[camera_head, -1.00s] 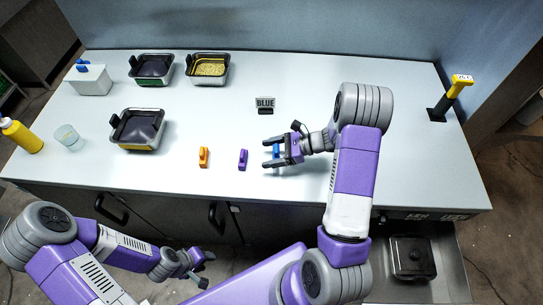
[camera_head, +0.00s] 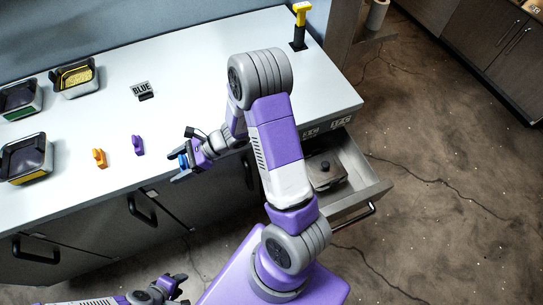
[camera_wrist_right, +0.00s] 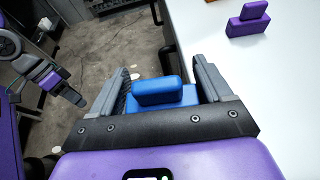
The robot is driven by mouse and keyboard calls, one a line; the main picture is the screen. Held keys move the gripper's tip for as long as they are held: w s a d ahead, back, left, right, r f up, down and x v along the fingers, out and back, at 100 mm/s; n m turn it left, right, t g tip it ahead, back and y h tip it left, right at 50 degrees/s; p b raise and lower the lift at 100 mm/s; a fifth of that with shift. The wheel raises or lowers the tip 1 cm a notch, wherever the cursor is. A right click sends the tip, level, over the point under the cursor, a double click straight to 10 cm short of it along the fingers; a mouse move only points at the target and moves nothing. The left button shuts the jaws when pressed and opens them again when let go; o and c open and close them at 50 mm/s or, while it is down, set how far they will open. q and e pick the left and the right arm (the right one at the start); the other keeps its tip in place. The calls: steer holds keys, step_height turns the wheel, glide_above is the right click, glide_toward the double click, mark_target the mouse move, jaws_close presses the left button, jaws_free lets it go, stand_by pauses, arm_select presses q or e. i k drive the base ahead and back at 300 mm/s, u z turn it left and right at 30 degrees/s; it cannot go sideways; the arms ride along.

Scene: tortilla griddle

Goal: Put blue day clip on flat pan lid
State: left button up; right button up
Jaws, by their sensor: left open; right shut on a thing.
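My right gripper (camera_head: 181,167) is shut on the blue clip (camera_wrist_right: 158,92), which sits between its fingers in the right wrist view. In the head view the blue clip (camera_head: 183,161) shows partly, at the counter's front edge. My left gripper (camera_head: 174,286) is low in the head view, open and empty, below the counter. A dark pan (camera_head: 322,178) with a flat-looking lid and black knob (camera_head: 325,165) is in the open drawer at the right; I cannot tell for sure whether this is the flat pan lid.
A purple clip (camera_head: 138,146) and an orange clip (camera_head: 100,158) stand on the counter (camera_head: 210,80). A BLUE sign (camera_head: 142,91) stands behind them. Several pans are at left, one with yellow contents (camera_head: 76,78). A yellow-topped tool (camera_head: 300,25) stands at the back right. The open drawer (camera_head: 372,190) juts out.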

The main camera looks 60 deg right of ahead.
mark_target(312, 173)
steer(key=k, duration=1.2)
steer(key=z, duration=0.6)
steer(key=i, duration=0.65)
steer(key=z, duration=0.4)
